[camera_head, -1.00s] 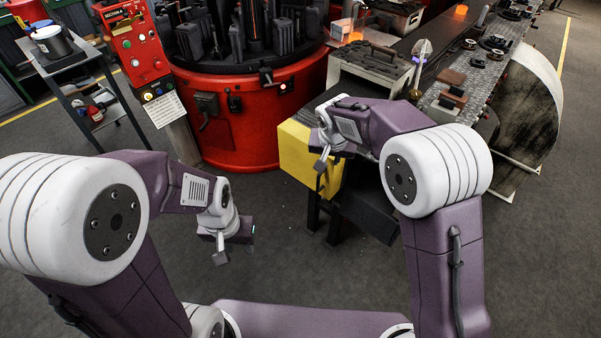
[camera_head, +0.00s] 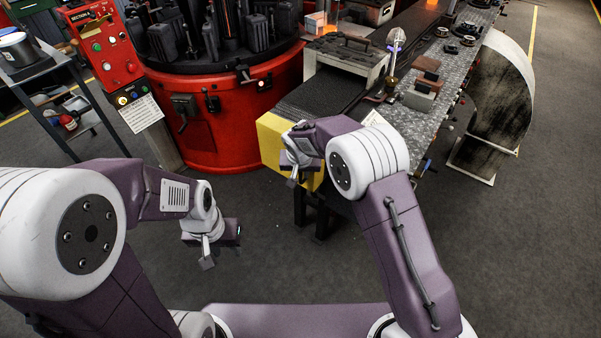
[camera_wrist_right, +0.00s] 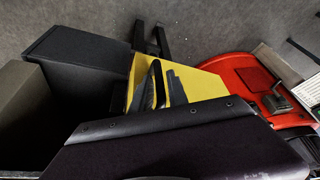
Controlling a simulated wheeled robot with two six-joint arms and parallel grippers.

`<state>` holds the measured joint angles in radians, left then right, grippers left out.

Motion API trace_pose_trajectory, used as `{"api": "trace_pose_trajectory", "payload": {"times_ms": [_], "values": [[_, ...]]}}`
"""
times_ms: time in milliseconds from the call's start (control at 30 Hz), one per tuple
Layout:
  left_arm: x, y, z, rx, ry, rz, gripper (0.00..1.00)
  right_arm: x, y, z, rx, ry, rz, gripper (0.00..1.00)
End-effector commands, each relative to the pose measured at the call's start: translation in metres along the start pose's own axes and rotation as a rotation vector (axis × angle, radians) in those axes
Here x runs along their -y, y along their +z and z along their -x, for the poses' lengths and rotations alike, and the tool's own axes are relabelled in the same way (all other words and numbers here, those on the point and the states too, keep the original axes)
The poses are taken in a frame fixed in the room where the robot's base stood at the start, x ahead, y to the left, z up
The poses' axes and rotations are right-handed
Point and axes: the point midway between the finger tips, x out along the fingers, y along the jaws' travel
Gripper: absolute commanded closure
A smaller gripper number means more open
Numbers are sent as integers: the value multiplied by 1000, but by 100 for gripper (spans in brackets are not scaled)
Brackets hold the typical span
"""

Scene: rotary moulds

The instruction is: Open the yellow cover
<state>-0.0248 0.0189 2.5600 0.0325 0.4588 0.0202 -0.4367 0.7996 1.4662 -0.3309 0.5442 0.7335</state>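The yellow cover (camera_head: 273,143) is at the near end of the dark conveyor, beside the red round machine. It also shows in the right wrist view (camera_wrist_right: 203,85). My right gripper (camera_head: 292,180) is in front of the cover's near side. In the right wrist view, its dark fingers (camera_wrist_right: 163,84) overlap the yellow surface. I cannot tell whether they touch it or how far apart they are. My arm hides part of the cover. My left gripper (camera_head: 208,262) hangs over bare floor to the left, away from the cover. Its finger spacing is unclear.
The red round machine (camera_head: 225,135) stands left of the cover. A dark box-like part (camera_wrist_right: 80,48) is beside the cover in the wrist view. The conveyor (camera_head: 322,95) and metal bench (camera_head: 435,70) run back to the right. The floor (camera_head: 270,250) in front is clear.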

Motion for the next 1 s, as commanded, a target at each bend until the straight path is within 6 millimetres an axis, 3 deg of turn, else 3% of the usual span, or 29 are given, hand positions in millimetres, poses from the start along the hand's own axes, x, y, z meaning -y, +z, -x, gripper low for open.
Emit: {"api": "trace_pose_trajectory", "payload": {"times_ms": [133,200,1000], "values": [[0,0,0,0,0,0,64,0,0,0,0,0,0,80],[0,0,0,0,0,0,64,0,0,0,0,0,0,100],[0,0,0,0,0,0,64,0,0,1,-1,0,2,100]]}}
